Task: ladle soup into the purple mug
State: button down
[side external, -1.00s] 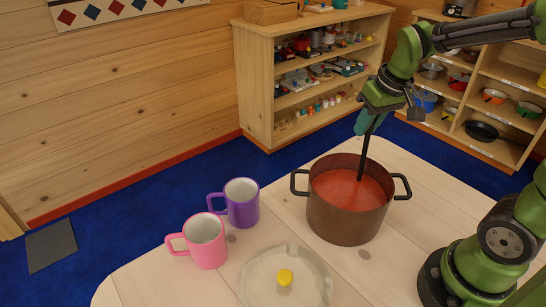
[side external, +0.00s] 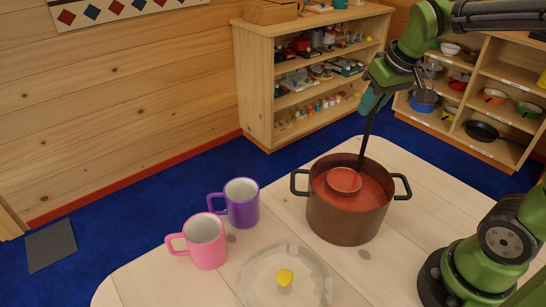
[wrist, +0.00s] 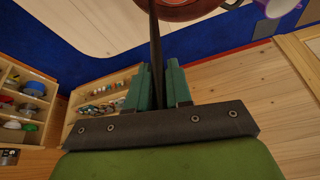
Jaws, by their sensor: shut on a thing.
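The purple mug (side external: 241,204) stands upright on the table, left of the pot, with its handle to the left. The brown pot (side external: 346,222) holds red soup (side external: 372,195). My gripper (side external: 372,99) is above the pot's far side, shut on the black handle of the ladle (side external: 364,146). The ladle's bowl (side external: 344,180) shows at the soup's surface, inside the pot's rim, with red in it. In the wrist view, the handle (wrist: 157,50) runs up between my gripper's green fingers. A purple mug edge (wrist: 281,7) shows at the top right there.
A pink mug (side external: 205,241) stands left of the purple mug. A clear lid with a yellow knob (side external: 285,277) lies on the table in front of the pot. Shelves (side external: 258,90) stand behind the table. Bare table (side external: 420,175) lies right of the pot.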

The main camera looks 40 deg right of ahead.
jog(key=shift+r, duration=4.25)
jog(key=shift+r, duration=1.95)
